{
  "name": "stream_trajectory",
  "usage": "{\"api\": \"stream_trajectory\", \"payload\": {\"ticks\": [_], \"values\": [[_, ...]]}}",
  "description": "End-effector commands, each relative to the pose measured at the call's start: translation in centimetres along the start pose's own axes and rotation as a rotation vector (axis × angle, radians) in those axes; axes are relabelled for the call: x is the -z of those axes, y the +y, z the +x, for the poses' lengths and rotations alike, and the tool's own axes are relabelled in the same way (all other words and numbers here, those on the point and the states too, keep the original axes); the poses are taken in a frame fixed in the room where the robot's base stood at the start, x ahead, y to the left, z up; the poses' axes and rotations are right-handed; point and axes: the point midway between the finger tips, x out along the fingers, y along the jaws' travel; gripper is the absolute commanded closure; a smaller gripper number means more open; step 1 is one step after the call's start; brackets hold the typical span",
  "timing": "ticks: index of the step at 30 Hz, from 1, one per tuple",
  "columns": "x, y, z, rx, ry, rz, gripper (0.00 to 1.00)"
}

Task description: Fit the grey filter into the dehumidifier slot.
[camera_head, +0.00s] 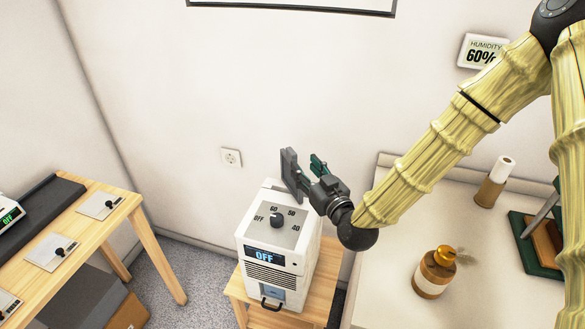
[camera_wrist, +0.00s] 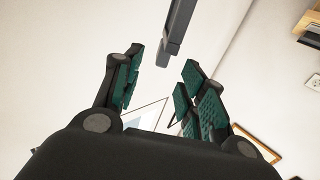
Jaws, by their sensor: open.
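The grey filter (camera_head: 289,170) is a thin dark panel, upright and slightly tilted, at the back top of the white dehumidifier (camera_head: 274,255). Whether its lower edge sits in the slot cannot be told; the slot is not clearly visible. My gripper (camera_head: 308,174) is just right of the filter, its green-padded fingers spread. In the wrist view my gripper (camera_wrist: 160,74) is open, and the filter (camera_wrist: 176,32) shows as a grey bar at and beyond the fingertips, with a visible gap to the fingers. The dehumidifier is not seen in the wrist view.
The dehumidifier stands on a small wooden stand (camera_head: 238,286); its display reads OFF and its dial (camera_head: 277,220) is on top. A white counter (camera_head: 390,299) at the right holds an amber bottle (camera_head: 434,275) and a paper roll (camera_head: 493,184). A wooden table (camera_head: 90,240) is at the left.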

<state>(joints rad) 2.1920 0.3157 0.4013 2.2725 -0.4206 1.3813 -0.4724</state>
Motion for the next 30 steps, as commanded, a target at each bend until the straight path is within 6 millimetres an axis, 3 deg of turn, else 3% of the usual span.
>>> {"api": "stream_trajectory", "payload": {"ticks": [6,14,21,30], "values": [[-0.4,0.3,3.6,0.001,-0.006,0.003,0.59],[-1.1,0.8,5.8,-0.001,-0.015,0.008,0.59],[-1.3,1.1,9.0,-0.003,-0.016,0.008,0.59],[-1.5,1.0,10.3,-0.003,-0.016,0.008,0.59]]}}
